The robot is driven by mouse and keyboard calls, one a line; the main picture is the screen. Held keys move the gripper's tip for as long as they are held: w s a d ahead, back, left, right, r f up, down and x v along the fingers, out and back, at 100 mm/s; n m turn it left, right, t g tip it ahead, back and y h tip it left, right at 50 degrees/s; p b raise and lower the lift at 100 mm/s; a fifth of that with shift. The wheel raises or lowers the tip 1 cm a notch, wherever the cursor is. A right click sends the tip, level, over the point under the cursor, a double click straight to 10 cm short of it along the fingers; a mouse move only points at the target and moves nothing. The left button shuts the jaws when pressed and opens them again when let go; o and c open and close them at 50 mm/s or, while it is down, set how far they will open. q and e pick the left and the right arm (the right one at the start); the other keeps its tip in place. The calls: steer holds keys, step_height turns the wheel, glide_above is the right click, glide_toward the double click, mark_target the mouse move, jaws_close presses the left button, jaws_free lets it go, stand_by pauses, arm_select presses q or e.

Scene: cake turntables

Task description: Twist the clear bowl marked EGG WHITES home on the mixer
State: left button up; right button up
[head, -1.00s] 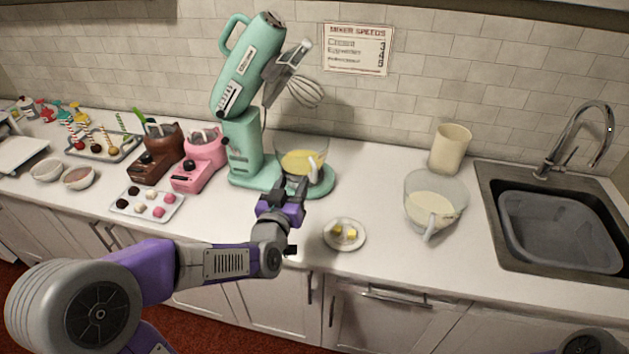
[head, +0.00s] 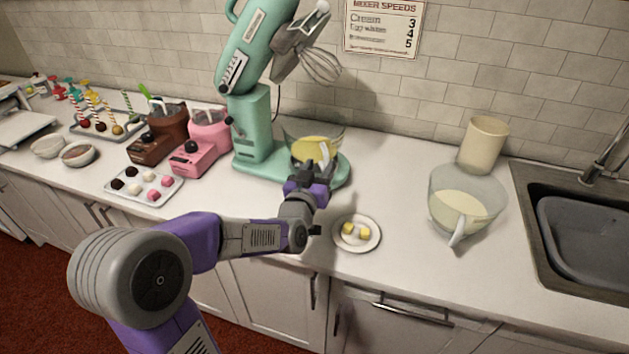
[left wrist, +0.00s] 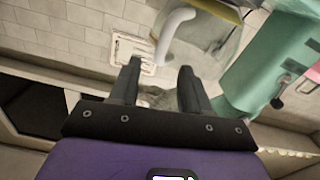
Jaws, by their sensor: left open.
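A clear bowl (head: 298,134) with yellow contents and a pale handle (head: 324,160) sits on the base of the teal mixer (head: 258,122). The mixer's head is tilted up, with its whisk (head: 320,66) above the bowl. A second clear bowl (head: 482,187) with pale contents stands on the counter to the right, its handle facing front. I can read no marking on either bowl. My left gripper (head: 308,182) is open just in front of the mixer bowl. In the left wrist view, the handle (left wrist: 173,36) shows beyond the open fingers (left wrist: 160,84), not between them.
A small plate (head: 369,243) with yellow pieces lies near the counter's front edge, right of my left gripper. A cream canister (head: 482,143) and a sink (head: 535,260) are at the right. Pink (head: 205,145) and brown (head: 150,150) small mixers stand left.

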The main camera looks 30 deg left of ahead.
mark_target(325, 157)
arm_select(q)
steer(key=shift+x, duration=1.65)
jaws_close()
steer(key=shift+s+a+m+h+b, duration=0.7)
steer(key=shift+h+b, duration=0.4)
steer(key=shift+b, duration=1.5)
steer(key=shift+w+a, duration=0.1)
